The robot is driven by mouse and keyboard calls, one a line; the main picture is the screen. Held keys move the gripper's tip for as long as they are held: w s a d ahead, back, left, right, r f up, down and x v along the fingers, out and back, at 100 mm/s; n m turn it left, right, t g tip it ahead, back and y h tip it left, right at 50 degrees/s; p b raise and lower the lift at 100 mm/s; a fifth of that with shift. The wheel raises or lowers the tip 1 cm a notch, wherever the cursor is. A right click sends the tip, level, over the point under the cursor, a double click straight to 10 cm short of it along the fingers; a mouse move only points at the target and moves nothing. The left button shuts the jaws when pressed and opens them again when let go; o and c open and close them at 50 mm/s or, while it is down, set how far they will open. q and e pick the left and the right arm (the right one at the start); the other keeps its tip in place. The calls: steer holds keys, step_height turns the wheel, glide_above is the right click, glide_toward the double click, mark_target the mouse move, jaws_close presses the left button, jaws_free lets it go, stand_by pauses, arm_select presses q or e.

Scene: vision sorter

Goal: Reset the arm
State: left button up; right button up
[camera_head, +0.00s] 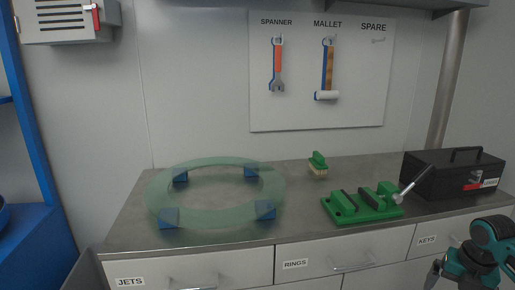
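Part of my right arm, teal and black, shows at the bottom right corner, in front of the drawers and below the worktop's front edge. A grey tip at its lower left seems to belong to my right gripper (434,273). The gripper is cut off by the frame's edge and partly hidden, so I cannot tell if it is open or shut. I see nothing held in it. My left arm and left gripper are not in view.
The grey worktop (300,208) bears a glass ring (216,164) on blue blocks, a green-handled brush (318,164), a green vise (362,204) and a black toolbox (452,174). A spanner (277,65) and a mallet (327,70) hang on the wall board. Drawers (325,263) sit below.

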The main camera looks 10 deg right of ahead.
steer(key=w+d+r+m+t+h, duration=0.5)
steer(key=w+d+r+m+t, duration=0.15)
steer(key=w+m, duration=0.45)
steer(key=w+a+r+m+t, duration=0.2)
steer(key=w+r+m+t, duration=0.2)
steer(key=r+m+t, duration=0.55)
steer(key=s+a+f+g+y, duration=0.2)
steer(key=s+a+f, duration=0.2)
steer(key=a+f, duration=0.55)
steer(key=s+a+f+g+y, duration=0.2)
steer(key=s+a+f+y, duration=0.15)
steer(key=a+f, duration=0.55)
steer(key=s+a+f+m+g, duration=0.1)
steer(key=s+a+f, duration=0.2)
steer(key=s+a, duration=0.3)
steer(key=s+a+f+m+g+y, duration=0.1)
steer(key=s+a+f+m, duration=0.1)
steer(key=s+a, duration=0.4)
steer(key=s+a+f+m+g+y+p, duration=0.1)
steer(key=s+a+f, duration=0.2)
steer(key=s+a, duration=0.3)
steer(key=shift+s+a+f, duration=0.15)
steer(key=shift+a+f, duration=0.25)
steer(key=shift+a, duration=0.2)
